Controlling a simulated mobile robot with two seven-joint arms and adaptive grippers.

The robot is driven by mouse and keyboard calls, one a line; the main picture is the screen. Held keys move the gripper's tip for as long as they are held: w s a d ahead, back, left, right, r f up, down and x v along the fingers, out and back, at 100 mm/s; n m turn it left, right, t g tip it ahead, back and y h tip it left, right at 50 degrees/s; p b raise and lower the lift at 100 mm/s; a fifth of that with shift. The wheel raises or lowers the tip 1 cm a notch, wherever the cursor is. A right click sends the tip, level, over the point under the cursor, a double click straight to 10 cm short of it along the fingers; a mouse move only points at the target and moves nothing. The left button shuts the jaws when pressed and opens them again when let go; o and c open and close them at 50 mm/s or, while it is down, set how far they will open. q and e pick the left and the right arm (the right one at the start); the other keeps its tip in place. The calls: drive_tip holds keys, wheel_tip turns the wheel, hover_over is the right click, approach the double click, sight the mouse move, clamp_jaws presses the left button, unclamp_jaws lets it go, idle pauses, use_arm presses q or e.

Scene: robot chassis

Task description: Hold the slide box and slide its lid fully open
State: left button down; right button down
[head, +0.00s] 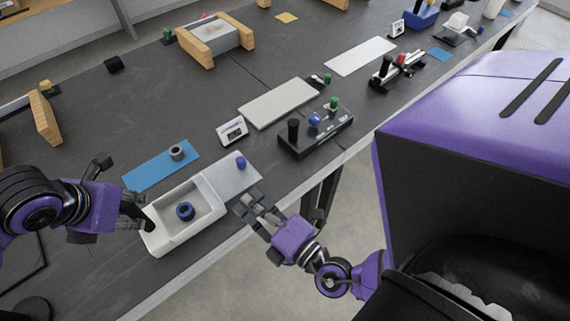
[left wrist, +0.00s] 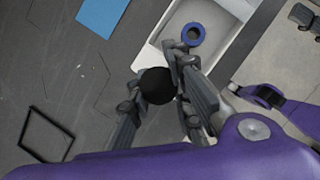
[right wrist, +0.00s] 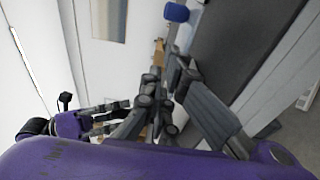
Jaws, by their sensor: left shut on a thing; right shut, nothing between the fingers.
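The slide box (head: 158,238) is a pale open tray near the table's front edge, with a blue ring (head: 185,211) inside; the ring also shows in the left wrist view (left wrist: 193,34). Its light grey lid (head: 225,175) extends beyond the box's right end and carries a blue knob (head: 241,163), also seen in the right wrist view (right wrist: 176,12). My left gripper (head: 135,213) is at the box's left end, its fingers around a round black knob (left wrist: 157,85). My right gripper (head: 247,202) is shut and empty beside the lid's front right edge, apart from the blue knob.
A blue mat (head: 150,170) with a grey ring (head: 177,152) lies behind the box. A small display (head: 232,131) and a black control panel (head: 315,135) stand to the right. A grey plate (head: 278,102) lies farther back. The table's front edge runs close by the lid.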

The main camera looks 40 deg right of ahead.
use_arm(q)
drive_tip(key=shift+s+f, duration=0.2)
drive_tip(key=shift+f, duration=0.15)
use_arm(e)
drive_tip(key=s, duration=0.6)
drive_tip(key=shift+d, duration=0.45)
drive_tip(key=shift+f, duration=0.1)
use_arm(q)
drive_tip(key=c, duration=1.6)
unclamp_jaws()
drive_tip(key=shift+w, duration=0.1)
drive_tip(key=shift+o, duration=0.4)
drive_tip(key=shift+r, duration=0.15)
use_arm(e)
drive_tip(key=shift+w, duration=0.15)
use_arm(q)
drive_tip(key=shift+r, duration=0.15)
